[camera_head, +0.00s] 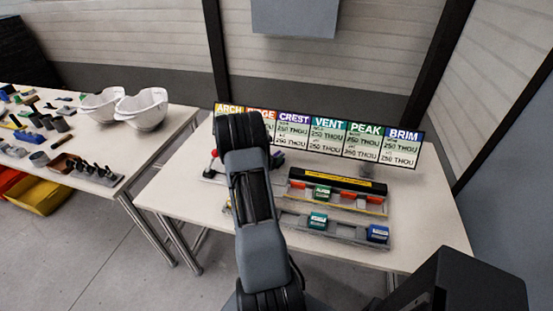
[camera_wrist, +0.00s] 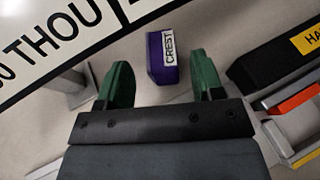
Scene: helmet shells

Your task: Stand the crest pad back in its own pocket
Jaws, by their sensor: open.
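The crest pad (camera_wrist: 156,58) is a small purple block with a white CREST label. In the wrist view it lies on the pale table surface, between and slightly beyond my fingertips. In the head view a bit of purple (camera_head: 278,159) shows just right of my arm. My gripper (camera_wrist: 160,66) is open, with one green finger on each side of the pad and a gap on both sides. My arm hides the gripper in the head view. I cannot tell which pocket of the grey front rack (camera_head: 345,232) is the crest pad's own; my arm covers its left end.
A green pad (camera_head: 321,192) sits at the rear rack under a black bar (camera_head: 338,181). A teal pad (camera_head: 317,220) and a blue pad (camera_head: 377,233) sit in the front rack. A sign board (camera_head: 328,137) stands behind. White helmet shells (camera_head: 143,110) are on the left table.

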